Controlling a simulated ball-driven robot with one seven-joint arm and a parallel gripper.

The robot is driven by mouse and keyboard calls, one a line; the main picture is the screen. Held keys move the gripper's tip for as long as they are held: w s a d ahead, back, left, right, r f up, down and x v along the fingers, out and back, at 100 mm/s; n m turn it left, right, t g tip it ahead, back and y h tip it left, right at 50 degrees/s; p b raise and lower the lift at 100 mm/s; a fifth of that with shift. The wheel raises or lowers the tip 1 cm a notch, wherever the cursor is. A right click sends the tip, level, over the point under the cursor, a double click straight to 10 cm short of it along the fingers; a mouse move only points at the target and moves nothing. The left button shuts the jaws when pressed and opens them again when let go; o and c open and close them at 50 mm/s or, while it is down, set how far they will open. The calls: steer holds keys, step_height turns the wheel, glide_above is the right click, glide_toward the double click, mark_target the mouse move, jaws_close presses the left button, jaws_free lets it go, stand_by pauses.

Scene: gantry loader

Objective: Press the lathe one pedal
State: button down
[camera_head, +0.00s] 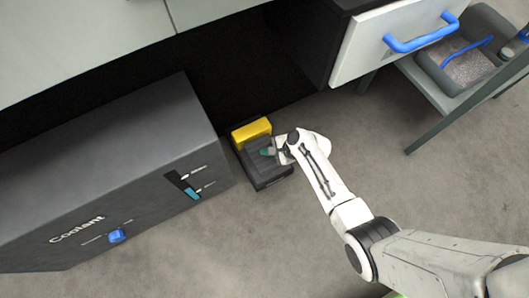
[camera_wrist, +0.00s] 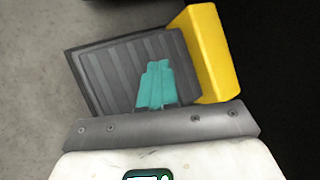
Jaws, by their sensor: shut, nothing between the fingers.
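The pedal (camera_head: 262,176) is a dark grey ribbed plate with a yellow block (camera_head: 251,132) along its far side. It sits on the floor to the right of the coolant box in the head view. In the wrist view the ribbed pedal (camera_wrist: 105,72) fills the middle, with the yellow block (camera_wrist: 210,50) at its right. My gripper (camera_head: 266,153) is over the pedal. Its teal fingers (camera_wrist: 153,85) are together and empty, in front of the ribbed surface. I cannot tell whether they touch it.
A dark coolant box (camera_head: 110,165) with a blue knob (camera_head: 117,236) stands left of the pedal. A pale drawer with a blue handle (camera_head: 421,36) is at upper right, beside a grey bin (camera_head: 468,67) on a stand. The floor at lower centre is clear.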

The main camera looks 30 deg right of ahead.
steer(key=shift+f+b, duration=0.6)
steer(key=shift+f, duration=0.15)
stand_by(0.6)
steer(key=shift+r, duration=0.1)
steer(key=shift+r+p, duration=1.1)
steer(key=shift+p, duration=0.1)
step_height(320, 180, up, 5)
steer(key=p, duration=0.5)
stand_by(0.7)
